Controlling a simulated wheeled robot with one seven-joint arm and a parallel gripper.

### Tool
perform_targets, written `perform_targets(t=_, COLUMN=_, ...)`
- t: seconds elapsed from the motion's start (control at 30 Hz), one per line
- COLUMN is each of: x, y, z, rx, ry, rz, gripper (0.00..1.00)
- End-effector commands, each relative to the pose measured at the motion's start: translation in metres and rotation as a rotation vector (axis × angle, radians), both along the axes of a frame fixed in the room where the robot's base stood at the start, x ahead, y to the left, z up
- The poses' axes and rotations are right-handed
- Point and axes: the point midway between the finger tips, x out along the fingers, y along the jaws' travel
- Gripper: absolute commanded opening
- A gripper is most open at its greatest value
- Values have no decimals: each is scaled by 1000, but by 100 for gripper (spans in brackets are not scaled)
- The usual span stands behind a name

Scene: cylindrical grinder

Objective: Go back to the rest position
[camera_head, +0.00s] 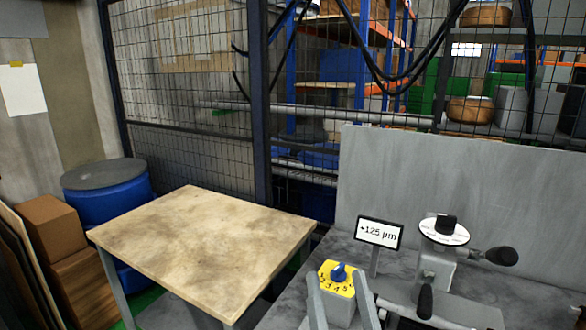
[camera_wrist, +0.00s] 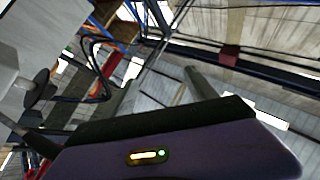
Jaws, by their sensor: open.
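My gripper (camera_head: 335,278) shows at the bottom of the head view as two grey fingers, spread apart with nothing between them. They overlap the yellow selector box (camera_head: 329,270) with its blue knob in the picture; I cannot tell whether they touch it. In the wrist view my gripper (camera_wrist: 162,78) has its two fingers apart and empty, pointing up toward the roof. The grinder unit (camera_head: 437,268), with a white dial disc and black handles, stands to the right. A small display (camera_head: 380,232) beside it reads +125 µm.
A bare wooden table (camera_head: 200,235) stands left of the grey machine bed (camera_head: 290,310). A grey panel (camera_head: 460,190) rises behind the grinder. A mesh fence (camera_head: 190,90) closes the back. Blue drums (camera_head: 108,200) and brown boxes (camera_head: 55,235) stand at the left.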

Motion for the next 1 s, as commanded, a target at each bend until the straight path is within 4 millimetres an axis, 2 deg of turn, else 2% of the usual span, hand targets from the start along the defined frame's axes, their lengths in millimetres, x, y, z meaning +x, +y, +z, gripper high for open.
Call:
perform_targets(t=0.37, x=-107, y=-60, z=-78, rx=48, ry=257, rz=-215, gripper=65)
perform_targets(t=0.6, x=-192, y=-93, z=-125, rx=-40, ry=454, rz=-294, gripper=65)
perform_targets(t=0.8, x=-264, y=-117, z=-152, rx=-161, ry=618, rz=-308, gripper=65)
perform_targets(t=1.0, x=-326, y=-134, z=-168, rx=-294, ry=757, rz=-271, gripper=65)
